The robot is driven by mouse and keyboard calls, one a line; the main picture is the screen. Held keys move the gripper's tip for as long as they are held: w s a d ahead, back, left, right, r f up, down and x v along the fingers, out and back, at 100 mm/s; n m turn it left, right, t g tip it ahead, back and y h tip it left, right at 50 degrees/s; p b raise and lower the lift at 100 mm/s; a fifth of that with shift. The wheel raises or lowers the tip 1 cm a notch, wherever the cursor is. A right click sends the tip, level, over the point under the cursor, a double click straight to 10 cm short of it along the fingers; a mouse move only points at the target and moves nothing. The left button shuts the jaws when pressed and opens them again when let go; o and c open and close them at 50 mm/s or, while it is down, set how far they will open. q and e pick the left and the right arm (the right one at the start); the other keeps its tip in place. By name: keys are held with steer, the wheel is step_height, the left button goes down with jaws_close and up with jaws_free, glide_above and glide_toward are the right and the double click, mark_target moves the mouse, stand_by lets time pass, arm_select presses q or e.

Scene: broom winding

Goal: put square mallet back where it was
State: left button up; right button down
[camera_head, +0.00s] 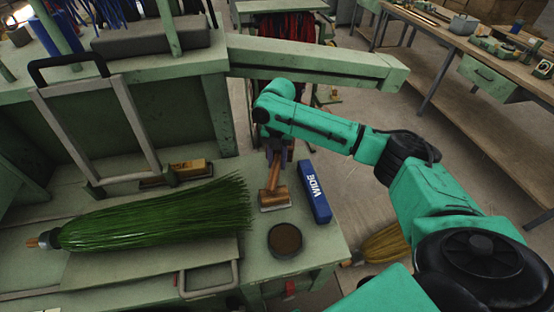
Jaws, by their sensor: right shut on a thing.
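The square mallet (274,198) is wooden, with a blocky head low and its handle leaning up toward my right gripper. It is over the right part of the green workbench (330,243), left of a blue box. My right gripper (277,158) is shut on the upper end of the mallet's handle; its fingers are small and partly hidden by my arm. I cannot tell whether the mallet's head touches the bench top. My left gripper is not in view.
A blue box marked WIDE (316,196) lies just right of the mallet, and a round dark container (285,240) stands below it. A large green broom (160,216) lies to the left. A metal frame (127,110) rises behind. A green beam (310,62) spans above my right forearm.

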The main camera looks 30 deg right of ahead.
mark_target(278, 158)
steer(key=shift+f, duration=0.2)
steer(key=shift+f, duration=0.35)
steer(key=c, duration=0.6)
jaws_free()
step_height(278, 158, up, 13)
steer(key=b, duration=0.2)
steer(key=shift+w+d, duration=0.3)
steer(key=shift+r, duration=0.1)
